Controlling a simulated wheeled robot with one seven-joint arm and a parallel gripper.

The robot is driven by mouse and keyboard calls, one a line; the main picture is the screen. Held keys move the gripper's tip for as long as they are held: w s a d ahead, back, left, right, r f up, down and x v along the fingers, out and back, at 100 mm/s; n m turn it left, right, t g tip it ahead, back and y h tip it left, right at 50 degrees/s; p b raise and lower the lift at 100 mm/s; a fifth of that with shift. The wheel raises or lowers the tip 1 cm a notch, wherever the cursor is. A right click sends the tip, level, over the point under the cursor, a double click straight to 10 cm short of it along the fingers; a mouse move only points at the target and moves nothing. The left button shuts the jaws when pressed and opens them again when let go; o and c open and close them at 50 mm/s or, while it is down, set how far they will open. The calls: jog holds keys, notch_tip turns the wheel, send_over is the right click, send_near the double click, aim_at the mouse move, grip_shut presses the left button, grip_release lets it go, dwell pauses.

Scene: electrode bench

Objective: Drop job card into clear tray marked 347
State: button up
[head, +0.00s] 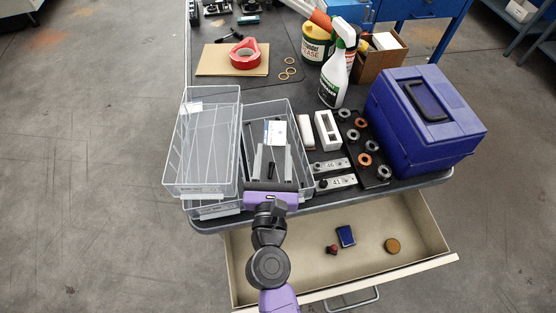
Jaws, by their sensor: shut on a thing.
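A white card with a blue patch (275,132) shows just beyond the fingertips of my gripper (272,150). I take it to be the job card; its print is too small to read. My gripper is shut on it, above the right clear tray (288,107). I cannot tell how high the card is above the tray floor. A second clear tray (181,145) lies to the left and partly overlaps the right one. A small pale label (193,107) is on the left tray. No number 347 is legible on either tray.
A blue case (425,130), a spray bottle (335,75) and a rack of electrode rings (372,175) stand right of the trays. Red tape (245,54) lies on cardboard behind. An open drawer (400,215) below holds a few small items.

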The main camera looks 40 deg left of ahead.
jog(key=o, duration=1.4)
jog(key=shift+c, duration=0.2)
jog(key=v, duration=0.7)
jog(key=shift+s+d, duration=0.25)
jog(key=shift+s, duration=0.1)
